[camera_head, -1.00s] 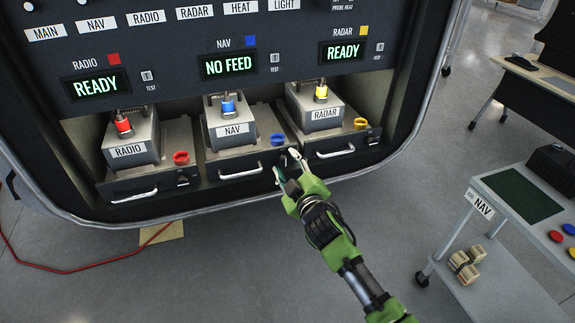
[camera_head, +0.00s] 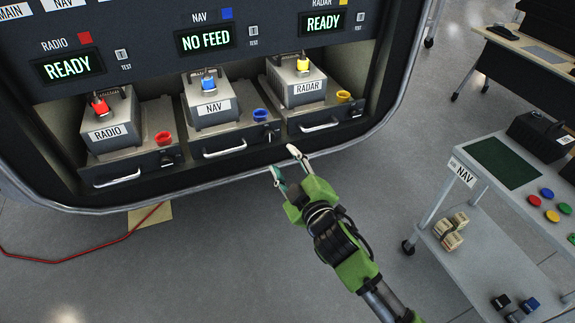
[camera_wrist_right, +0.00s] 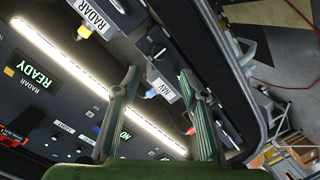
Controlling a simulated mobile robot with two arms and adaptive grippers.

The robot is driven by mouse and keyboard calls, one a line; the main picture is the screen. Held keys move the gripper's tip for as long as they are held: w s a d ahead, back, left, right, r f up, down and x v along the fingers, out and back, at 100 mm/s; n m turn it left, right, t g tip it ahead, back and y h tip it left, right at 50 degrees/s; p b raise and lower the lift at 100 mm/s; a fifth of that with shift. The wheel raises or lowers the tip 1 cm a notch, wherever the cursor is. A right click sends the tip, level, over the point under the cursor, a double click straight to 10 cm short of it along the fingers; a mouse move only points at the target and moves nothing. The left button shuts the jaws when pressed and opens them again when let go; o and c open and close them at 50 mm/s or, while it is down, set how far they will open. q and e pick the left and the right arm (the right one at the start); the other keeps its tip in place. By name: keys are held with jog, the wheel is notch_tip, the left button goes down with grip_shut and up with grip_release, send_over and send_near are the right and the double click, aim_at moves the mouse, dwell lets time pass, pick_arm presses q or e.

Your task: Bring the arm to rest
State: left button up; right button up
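My right gripper (camera_head: 285,163) is in front of the equipment panel (camera_head: 130,25), just below and right of the NAV tray (camera_head: 222,145). Its two fingers are apart with nothing between them; the right wrist view (camera_wrist_right: 160,85) shows the same open gap. The arm reaches up from the lower right. The NAV unit (camera_head: 211,107) sits on its tray with a blue connector on top, under a display reading NO FEED. In the head view the fingertips appear clear of the tray handle. My left gripper is not in view.
The RADIO unit (camera_head: 110,125) and RADAR unit (camera_head: 298,82) flank the NAV unit, both under READY displays. A cart (camera_head: 432,212) labelled NAV stands at right, with a desk (camera_head: 530,65) behind. A red cable (camera_head: 75,258) lies on the floor. Floor around the arm is open.

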jog(key=shift+s+d+r, duration=0.1)
jog(key=shift+s+d, duration=0.05)
jog(key=shift+s, duration=0.4)
jog(key=s+d+f+m+g+h, duration=0.15)
jog(key=s+d+f, duration=0.25)
jog(key=f, duration=0.9)
jog(key=s+d+f+m+g+h, duration=0.1)
jog(key=s+d+f+m+g, duration=0.2)
jog(key=f, duration=1)
jog(key=s+d+f+m+g+h, duration=0.1)
jog(key=s+d+f+g, duration=0.4)
jog(key=f, duration=0.8)
jog(key=s+d+f+m+g+h, duration=0.1)
jog(key=s+d+f, duration=0.1)
jog(key=s+f, duration=0.65)
jog(key=s+d+f+m+g, duration=0.1)
jog(key=s+d+f+m, duration=0.15)
jog(key=s+f, duration=0.65)
jog(key=s+d+f+g, duration=0.1)
jog(key=s, duration=1)
jog(key=s+d+f+m+g, duration=0.1)
jog(key=s+d+g, duration=0.1)
jog(key=s, duration=0.9)
jog(key=shift+f+h, duration=0.35)
